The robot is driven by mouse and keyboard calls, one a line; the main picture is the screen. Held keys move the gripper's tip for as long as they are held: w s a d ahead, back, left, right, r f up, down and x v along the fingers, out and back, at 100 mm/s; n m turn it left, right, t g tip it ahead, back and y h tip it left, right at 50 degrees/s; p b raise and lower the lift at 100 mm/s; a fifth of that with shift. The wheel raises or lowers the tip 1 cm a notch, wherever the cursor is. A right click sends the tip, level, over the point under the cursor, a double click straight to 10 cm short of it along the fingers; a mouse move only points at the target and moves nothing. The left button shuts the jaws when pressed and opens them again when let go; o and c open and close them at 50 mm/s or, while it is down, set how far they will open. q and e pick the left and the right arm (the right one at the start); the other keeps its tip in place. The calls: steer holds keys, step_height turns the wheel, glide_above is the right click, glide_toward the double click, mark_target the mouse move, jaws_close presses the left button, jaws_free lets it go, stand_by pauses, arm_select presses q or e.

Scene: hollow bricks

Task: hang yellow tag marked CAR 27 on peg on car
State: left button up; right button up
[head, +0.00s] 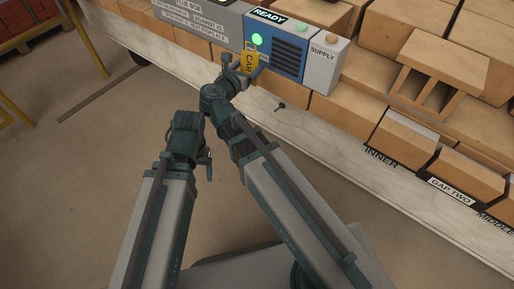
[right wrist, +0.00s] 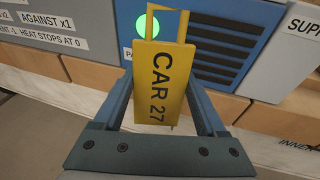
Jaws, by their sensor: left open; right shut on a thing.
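The yellow tag marked CAR 27 (right wrist: 160,80) is upright between the fingers of my right gripper (right wrist: 163,100), which is shut on it; its open loop is at the top. In the head view the tag (head: 248,63) is in front of the blue box with the READY sign. A small dark peg (head: 280,106) sticks out from the pale side of the car (head: 325,128), below and to the right of the tag, apart from it. My left gripper (head: 207,165) is open and empty, low to the left of my right arm; its fingers are partly hidden.
The blue READY box (head: 275,45) with a lit green lamp and a grey SUPPLY box (head: 324,64) stand behind the tag. Hollow bricks (head: 425,65) fill the car to the right, above INNER and GAP TWO labels. Bare floor (head: 90,180) lies left.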

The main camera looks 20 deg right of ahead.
arm_select(q)
step_height(320, 180, down, 28)
steer(key=b, duration=2.5)
steer(key=shift+r, duration=0.15)
arm_select(e)
steer(key=s+f+m+g, duration=0.1)
steer(key=f+g, duration=0.1)
steer(key=f, duration=1.4)
steer(key=s+d+f+m+g, duration=0.1)
steer(key=s+f+g, duration=0.1)
steer(key=f, duration=1.4)
steer(key=shift+s+d+m+h, duration=0.2)
steer(key=shift+d+m+h, duration=0.1)
steer(key=shift+m+h, duration=0.1)
arm_select(q)
steer(key=shift+w+d, duration=0.1)
arm_select(e)
steer(key=shift+w+d, duration=0.1)
steer(key=shift+w, duration=0.05)
